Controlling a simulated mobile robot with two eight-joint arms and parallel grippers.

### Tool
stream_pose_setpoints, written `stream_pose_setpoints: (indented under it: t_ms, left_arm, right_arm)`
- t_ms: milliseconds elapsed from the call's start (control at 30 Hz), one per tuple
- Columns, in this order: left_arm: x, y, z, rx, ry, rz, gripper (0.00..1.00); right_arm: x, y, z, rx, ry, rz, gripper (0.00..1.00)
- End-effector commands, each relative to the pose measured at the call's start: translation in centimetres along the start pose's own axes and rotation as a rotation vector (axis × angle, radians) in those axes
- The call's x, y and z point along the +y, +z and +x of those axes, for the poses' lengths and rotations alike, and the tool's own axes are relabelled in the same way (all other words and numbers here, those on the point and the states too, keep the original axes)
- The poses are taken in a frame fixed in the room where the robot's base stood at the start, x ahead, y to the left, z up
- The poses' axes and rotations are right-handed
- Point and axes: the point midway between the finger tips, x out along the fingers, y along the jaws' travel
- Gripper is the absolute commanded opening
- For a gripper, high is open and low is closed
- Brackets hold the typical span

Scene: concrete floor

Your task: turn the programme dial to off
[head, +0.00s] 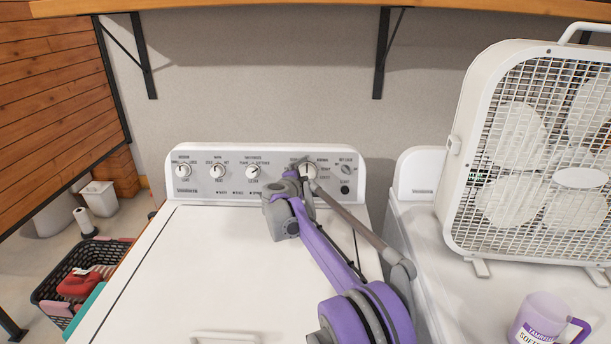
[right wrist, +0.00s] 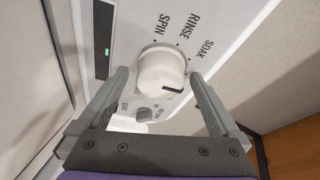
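The programme dial (right wrist: 158,72) is a round white knob on the washer's control panel, with a dark mark on its lower right side in the right wrist view. The printed words SPIN, RINSE and SOAK curve around it; no "off" label is readable. In the head view the dial (head: 309,172) is partly covered by my right gripper (head: 300,178). In the right wrist view my right gripper (right wrist: 160,80) is open, one finger on each side of the dial, with a gap visible at the left finger. Contact at the right finger is unclear. My left gripper is not in view.
Other knobs sit left on the panel (head: 222,196), and a grey knob (head: 345,170) sits to the right. The white washer lid (head: 190,265) is closed. A box fan (head: 450,215) and a purple-white jug (head: 540,318) stand right. A basket (head: 50,292) is on the floor.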

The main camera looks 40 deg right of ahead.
Motion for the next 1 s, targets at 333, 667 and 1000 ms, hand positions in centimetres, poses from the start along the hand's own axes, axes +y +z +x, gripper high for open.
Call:
stream_pose_setpoints:
  t_ms: [333, 667, 1000]
  left_arm:
    - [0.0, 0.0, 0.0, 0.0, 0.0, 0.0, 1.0]
    - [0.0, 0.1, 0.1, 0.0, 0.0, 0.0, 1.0]
    - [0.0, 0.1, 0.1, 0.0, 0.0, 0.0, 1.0]
  right_arm:
    - [-0.1, 0.1, -1.0, -0.001, 0.0, -0.001, 1.0]
    - [0.0, 0.1, -7.4, -0.002, -0.001, -0.001, 1.0]
    - [0.0, 0.0, -10.8, -0.001, -0.001, -0.001, 1.0]
